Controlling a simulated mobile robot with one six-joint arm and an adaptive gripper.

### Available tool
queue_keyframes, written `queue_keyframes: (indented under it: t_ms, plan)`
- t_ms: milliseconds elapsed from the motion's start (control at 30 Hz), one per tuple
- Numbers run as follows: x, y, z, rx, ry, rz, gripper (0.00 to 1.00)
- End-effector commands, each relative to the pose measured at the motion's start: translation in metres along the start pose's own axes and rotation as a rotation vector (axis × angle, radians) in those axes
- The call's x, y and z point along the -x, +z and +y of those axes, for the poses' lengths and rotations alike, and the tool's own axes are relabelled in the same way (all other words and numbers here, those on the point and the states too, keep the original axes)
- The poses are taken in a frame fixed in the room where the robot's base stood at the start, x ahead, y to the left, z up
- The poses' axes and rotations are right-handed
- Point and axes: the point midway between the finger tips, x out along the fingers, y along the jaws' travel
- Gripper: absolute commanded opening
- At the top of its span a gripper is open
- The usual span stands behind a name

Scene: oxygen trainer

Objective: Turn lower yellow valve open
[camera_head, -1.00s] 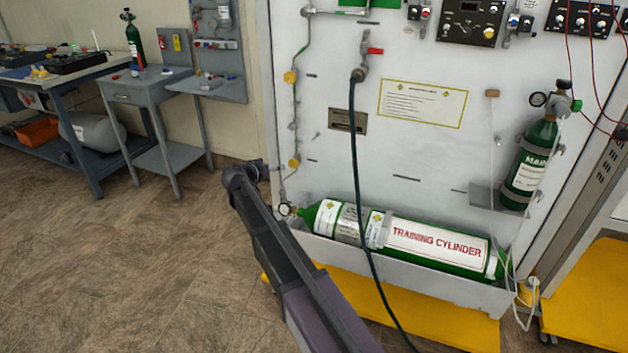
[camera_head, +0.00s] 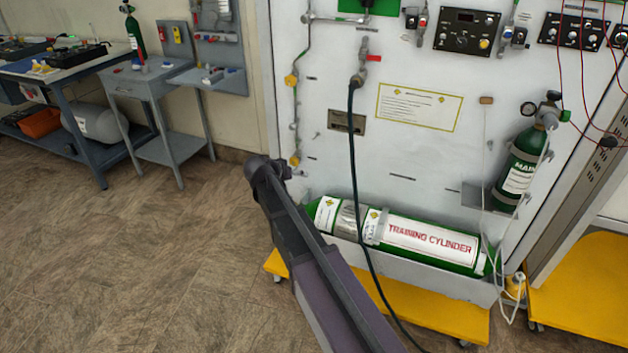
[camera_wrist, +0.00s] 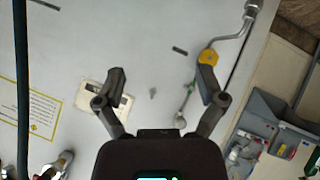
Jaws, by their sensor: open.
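The lower yellow valve (camera_head: 294,160) sits on the thin pipe along the left side of the white panel. In the wrist view it appears as a yellow body (camera_wrist: 208,57) on a bent silver pipe, right of centre. My gripper (camera_wrist: 161,78) is open with its fingers spread wide and nothing between them. The right fingertip in that view overlaps the valve's edge; whether it touches cannot be told. In the head view my arm's end is just below and left of the valve, and the fingers are mostly hidden. The upper yellow valve (camera_head: 291,80) is higher on the same pipe.
The green training cylinder (camera_head: 430,238) lies in a tray below the valve. A dark hose (camera_head: 353,180) hangs in front of the panel. A grey side table (camera_head: 140,84) stands left, with open floor (camera_head: 130,250) before it.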

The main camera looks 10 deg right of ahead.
Motion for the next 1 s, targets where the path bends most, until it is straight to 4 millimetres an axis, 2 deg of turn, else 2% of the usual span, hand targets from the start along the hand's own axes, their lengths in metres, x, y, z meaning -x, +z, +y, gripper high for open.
queue_keyframes:
  t_ms: [33, 700, 1000]
  plan:
    - [0.005, 0.001, 0.01, 0.004, -0.003, -0.018, 0.89]
    - [0.039, 0.036, 0.074, 0.082, -0.099, -0.243, 0.89]
    - [0.052, 0.047, 0.092, 0.11, -0.142, -0.311, 0.89]
